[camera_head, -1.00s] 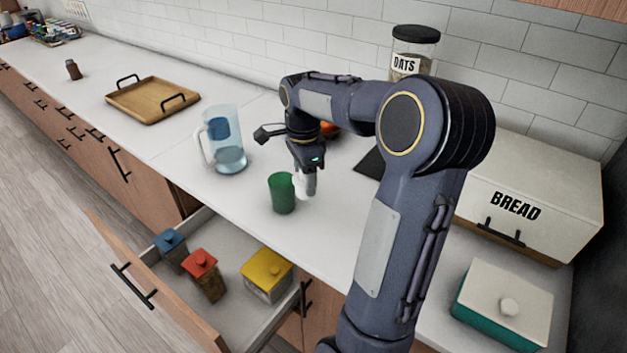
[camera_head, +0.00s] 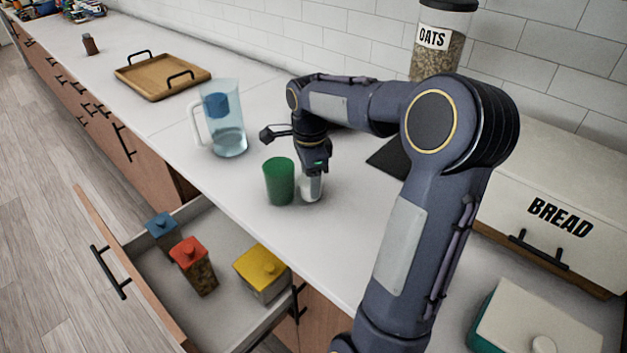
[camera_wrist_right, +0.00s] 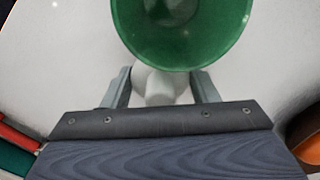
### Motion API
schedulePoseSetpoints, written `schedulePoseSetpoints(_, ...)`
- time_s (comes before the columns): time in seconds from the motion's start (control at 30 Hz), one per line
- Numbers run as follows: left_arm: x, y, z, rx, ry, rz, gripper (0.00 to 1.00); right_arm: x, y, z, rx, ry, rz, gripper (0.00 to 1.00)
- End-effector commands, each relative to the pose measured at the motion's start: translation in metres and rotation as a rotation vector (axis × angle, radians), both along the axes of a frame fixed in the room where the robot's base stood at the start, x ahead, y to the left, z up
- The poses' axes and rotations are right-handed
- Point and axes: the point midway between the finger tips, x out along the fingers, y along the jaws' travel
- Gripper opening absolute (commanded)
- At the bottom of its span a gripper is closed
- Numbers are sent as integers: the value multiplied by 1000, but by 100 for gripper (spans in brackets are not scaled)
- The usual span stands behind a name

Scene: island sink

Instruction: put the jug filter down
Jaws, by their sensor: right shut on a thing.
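My right gripper (camera_head: 313,172) points down over the counter, shut on a small white piece, the jug filter (camera_head: 311,189). The filter is upright just right of a green cup (camera_head: 279,182), and its lower end looks at or very near the counter. In the right wrist view the filter (camera_wrist_right: 160,88) sits between the two fingers, and the green cup (camera_wrist_right: 182,30) hides part of it. The clear water jug (camera_head: 229,141) stands to the left with a blue part inside its top. My left gripper is out of view.
An open drawer (camera_head: 212,285) below holds blue-, red- and yellow-lidded jars. A wooden tray (camera_head: 150,86) lies farther left. The oats jar (camera_head: 436,50) and bread box (camera_head: 560,200) stand right. The counter in front of the cup is clear.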

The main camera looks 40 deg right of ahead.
Motion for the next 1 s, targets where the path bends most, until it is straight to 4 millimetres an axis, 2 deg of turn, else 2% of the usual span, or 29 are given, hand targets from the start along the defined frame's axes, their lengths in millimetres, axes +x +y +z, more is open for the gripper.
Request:
schedulePoseSetpoints(0.2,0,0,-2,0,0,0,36,0,0,-3,0,1,0,26)
schedulePoseSetpoints(0.23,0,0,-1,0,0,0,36,0,0,-3,0,1,0,55)
schedulePoseSetpoints(0.4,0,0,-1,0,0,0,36,0,0,-2,0,1,0,75)
schedulePoseSetpoints(0.63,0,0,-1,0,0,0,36,0,0,-2,0,1,0,75)
schedulePoseSetpoints(0.77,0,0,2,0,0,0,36,0,0,5,0,-1,0,75)
schedulePoseSetpoints(0.87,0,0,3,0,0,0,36,1,0,18,-1,-4,0,75)
schedulePoseSetpoints(1.0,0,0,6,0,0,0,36,1,0,49,-1,-4,1,75)
